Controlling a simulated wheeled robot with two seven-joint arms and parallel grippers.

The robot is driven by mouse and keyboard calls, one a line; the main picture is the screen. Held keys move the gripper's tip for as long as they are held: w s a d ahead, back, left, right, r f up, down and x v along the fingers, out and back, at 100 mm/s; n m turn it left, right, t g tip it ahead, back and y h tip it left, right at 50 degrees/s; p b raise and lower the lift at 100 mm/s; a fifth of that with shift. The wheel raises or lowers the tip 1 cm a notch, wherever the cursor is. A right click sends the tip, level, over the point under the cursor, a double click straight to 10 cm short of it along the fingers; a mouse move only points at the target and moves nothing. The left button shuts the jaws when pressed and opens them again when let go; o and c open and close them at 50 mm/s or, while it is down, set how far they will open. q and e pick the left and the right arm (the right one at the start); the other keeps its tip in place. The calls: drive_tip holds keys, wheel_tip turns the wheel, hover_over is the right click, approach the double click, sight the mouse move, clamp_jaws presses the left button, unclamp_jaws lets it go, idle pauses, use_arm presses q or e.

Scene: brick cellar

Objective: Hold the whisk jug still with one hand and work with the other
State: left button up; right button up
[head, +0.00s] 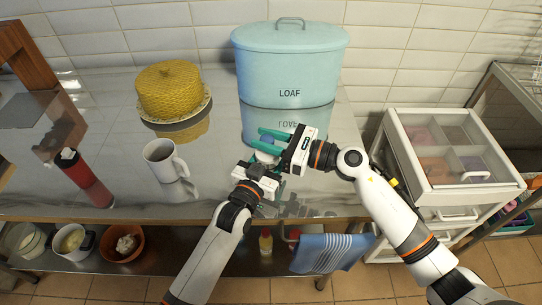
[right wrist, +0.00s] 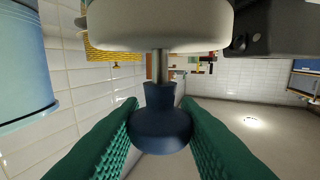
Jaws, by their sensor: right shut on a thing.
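The whisk jug (head: 262,157) stands at the front of the steel counter, mostly hidden by my two grippers. Its dark blue knob (right wrist: 160,130) shows in the right wrist view, on a thin metal rod (right wrist: 160,68) that runs to a pale round lid (right wrist: 160,25). My right gripper (head: 259,138) comes in from the right and is shut on the knob, a green finger on each side. My left gripper (head: 262,176) is low at the jug's near side; its fingers are largely covered, so its grip on the jug is unclear.
A blue loaf bin (head: 290,65) stands behind the jug. A white mug (head: 165,160), a red bottle (head: 84,176) and a yellow domed cover (head: 169,90) are to the left. A white drawer unit (head: 440,213) is right of the counter. A blue towel (head: 330,252) hangs in front.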

drive_tip(key=shift+r, duration=0.1)
drive_tip(key=shift+r, duration=2.05)
drive_tip(key=shift+w+d+f, duration=0.1)
drive_tip(key=shift+f, duration=2)
drive_tip(key=shift+r, duration=2.05)
drive_tip(key=shift+f, duration=1.95)
